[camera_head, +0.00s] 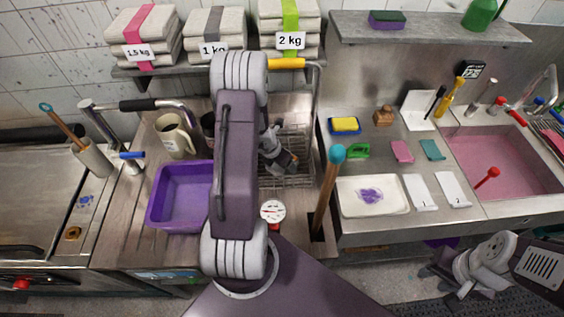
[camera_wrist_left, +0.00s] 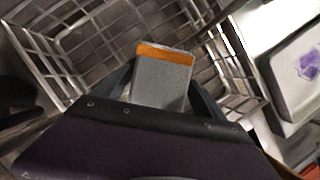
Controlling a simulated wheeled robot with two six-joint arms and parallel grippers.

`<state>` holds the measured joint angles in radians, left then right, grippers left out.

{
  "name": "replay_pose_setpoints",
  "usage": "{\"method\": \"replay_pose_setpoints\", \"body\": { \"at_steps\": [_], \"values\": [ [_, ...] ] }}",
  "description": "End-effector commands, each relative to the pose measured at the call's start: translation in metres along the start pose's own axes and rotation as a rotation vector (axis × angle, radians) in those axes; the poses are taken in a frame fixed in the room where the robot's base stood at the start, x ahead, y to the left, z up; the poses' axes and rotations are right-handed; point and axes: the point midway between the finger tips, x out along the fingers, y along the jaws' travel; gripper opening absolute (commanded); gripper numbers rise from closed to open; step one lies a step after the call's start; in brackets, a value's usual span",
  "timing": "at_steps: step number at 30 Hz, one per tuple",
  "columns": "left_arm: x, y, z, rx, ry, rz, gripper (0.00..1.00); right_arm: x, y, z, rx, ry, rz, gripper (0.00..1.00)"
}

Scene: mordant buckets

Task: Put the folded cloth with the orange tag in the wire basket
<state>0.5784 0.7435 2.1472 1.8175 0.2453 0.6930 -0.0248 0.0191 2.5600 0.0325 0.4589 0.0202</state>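The folded cloth (camera_wrist_left: 160,82) is grey with an orange tag band across its far end. In the left wrist view it sits between the two dark fingers of my left gripper (camera_wrist_left: 162,92), which are closed against its sides. The wire basket (camera_wrist_left: 105,38) spreads out behind and around the cloth; whether the cloth touches its bottom I cannot tell. In the head view my left gripper (camera_head: 279,158) is over the wire basket (camera_head: 298,178), partly hidden by my arm. My right gripper (camera_head: 462,272) is low at the right, in front of the counter; its fingers are unclear.
A purple tub (camera_head: 182,198) and a beige mug (camera_head: 174,136) stand left of the basket. A blue-topped stick (camera_head: 329,185) rises at its right. A white tray (camera_head: 374,208) and pink sink (camera_head: 500,165) are further right. A shelf with weighted cloth stacks (camera_head: 143,35) is above.

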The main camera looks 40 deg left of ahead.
Motion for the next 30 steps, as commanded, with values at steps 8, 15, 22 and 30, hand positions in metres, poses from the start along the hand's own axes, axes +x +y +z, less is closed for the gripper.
{"method": "replay_pose_setpoints", "body": {
  "at_steps": [8, 15, 22, 30],
  "values": [
    [0.0, 0.0, 0.0, 0.0, 0.0, 0.0, 0.93, 0.0, 0.0, 0.0, 0.0, 0.0, 0.0, 0.36],
    [-0.011, 0.0, 0.003, -0.001, -0.001, 0.001, 0.93, -0.009, 0.0, -0.001, 0.0, 0.0, 0.0, 0.36],
    [-0.074, 0.001, 0.005, 0.0, -0.002, 0.003, 0.93, -0.038, -0.001, -0.004, 0.0, 0.0, 0.0, 0.36],
    [-0.12, 0.0, 0.003, -0.001, -0.001, 0.001, 0.93, -0.06, -0.001, -0.006, 0.0, 0.0, 0.0, 0.36]
  ]
}}
